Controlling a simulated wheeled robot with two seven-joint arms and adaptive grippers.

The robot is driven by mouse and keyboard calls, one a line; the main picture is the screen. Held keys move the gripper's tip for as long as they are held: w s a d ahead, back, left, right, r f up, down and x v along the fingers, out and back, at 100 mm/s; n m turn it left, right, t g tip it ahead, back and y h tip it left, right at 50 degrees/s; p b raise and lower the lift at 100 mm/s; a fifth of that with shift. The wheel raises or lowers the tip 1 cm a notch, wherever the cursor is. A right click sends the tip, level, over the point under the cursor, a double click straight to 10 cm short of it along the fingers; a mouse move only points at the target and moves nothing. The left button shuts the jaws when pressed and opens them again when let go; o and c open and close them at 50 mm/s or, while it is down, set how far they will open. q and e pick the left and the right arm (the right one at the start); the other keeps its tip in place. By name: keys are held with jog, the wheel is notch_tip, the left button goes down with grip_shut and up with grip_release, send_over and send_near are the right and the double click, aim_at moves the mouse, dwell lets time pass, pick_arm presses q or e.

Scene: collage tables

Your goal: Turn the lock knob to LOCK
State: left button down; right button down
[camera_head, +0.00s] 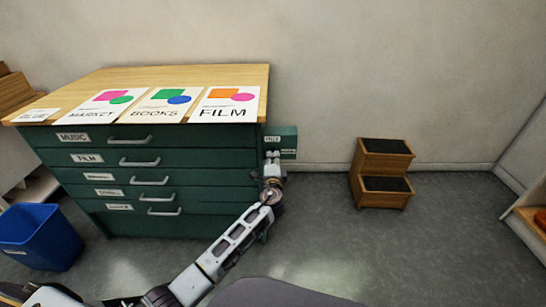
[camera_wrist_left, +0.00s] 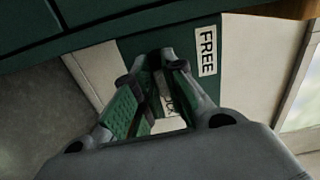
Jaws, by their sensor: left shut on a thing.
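The green lock plate (camera_head: 290,131) sticks out at the right side of the dark green cabinet (camera_head: 190,198). In the left wrist view the plate (camera_wrist_left: 190,30) carries a white FREE label (camera_wrist_left: 207,52). A second label (camera_wrist_left: 168,104) shows partly between my fingers, its word mostly covered. My left gripper (camera_head: 272,156) is at the plate, its fingers closed in on something in front of it. In the left wrist view the fingertips (camera_wrist_left: 155,62) hide the lock knob, so its pointing direction cannot be told. My right gripper is out of view.
Poster sheets (camera_head: 228,105) lie on the cabinet's wooden top (camera_head: 190,75). Drawers with metal handles face me. A blue bin (camera_head: 40,237) stands at the left. A wooden step stool (camera_head: 382,172) stands at the right, with open grey floor around it.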

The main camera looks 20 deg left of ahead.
pick_arm(q)
jog(key=shift+m, duration=0.4)
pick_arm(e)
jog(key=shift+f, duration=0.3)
pick_arm(q)
jog(key=shift+f, duration=0.1)
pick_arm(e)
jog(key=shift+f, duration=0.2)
pick_arm(q)
jog(key=c, duration=1.5)
grip_release()
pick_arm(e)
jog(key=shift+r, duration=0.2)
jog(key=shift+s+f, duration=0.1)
pick_arm(q)
jog(key=shift+s+d, duration=0.1)
jog(key=shift+v, duration=5.9)
